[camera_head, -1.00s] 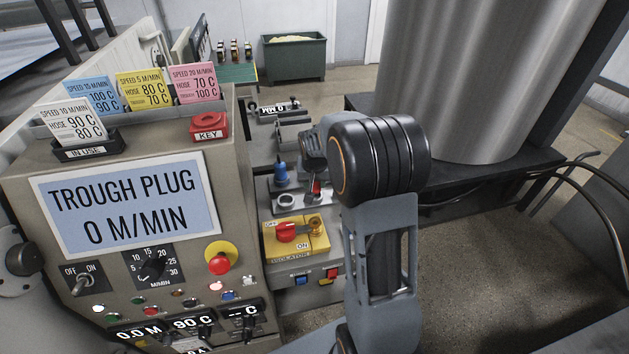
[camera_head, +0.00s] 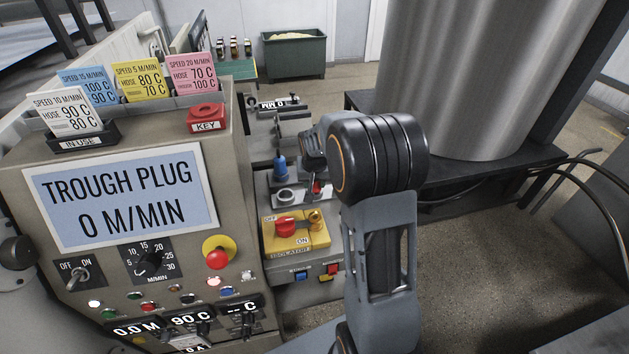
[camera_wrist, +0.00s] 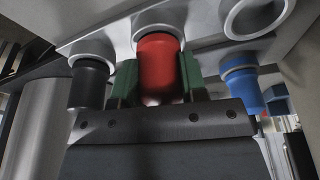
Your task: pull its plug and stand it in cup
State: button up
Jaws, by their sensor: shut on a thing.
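In the wrist view my gripper (camera_wrist: 158,84) is shut on a red plug (camera_wrist: 158,68), with a green finger on each side. The plug's far end meets a pale collar on a metal plate; I cannot tell whether it is still seated. A black plug (camera_wrist: 90,85) and a blue plug (camera_wrist: 242,85) sit in collars on either side. An open, empty ring (camera_wrist: 256,16) is beside them. In the head view the blue plug (camera_head: 280,166) and a bit of the red plug (camera_head: 317,188) show; my arm hides the gripper. I cannot tell which thing is the cup.
The control panel's screen (camera_head: 121,205) reads TROUGH PLUG, 0 M/MIN. A yellow isolator box (camera_head: 270,240) with a red knob is in front of the plugs. A large metal cylinder (camera_head: 460,80) stands close at the right, on a dark frame. A green bin (camera_head: 295,58) is far back.

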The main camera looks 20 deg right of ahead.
jog(key=o, duration=1)
jog(key=shift+o, duration=0.2)
jog(key=v, duration=1.3)
jog(key=shift+r, duration=0.4)
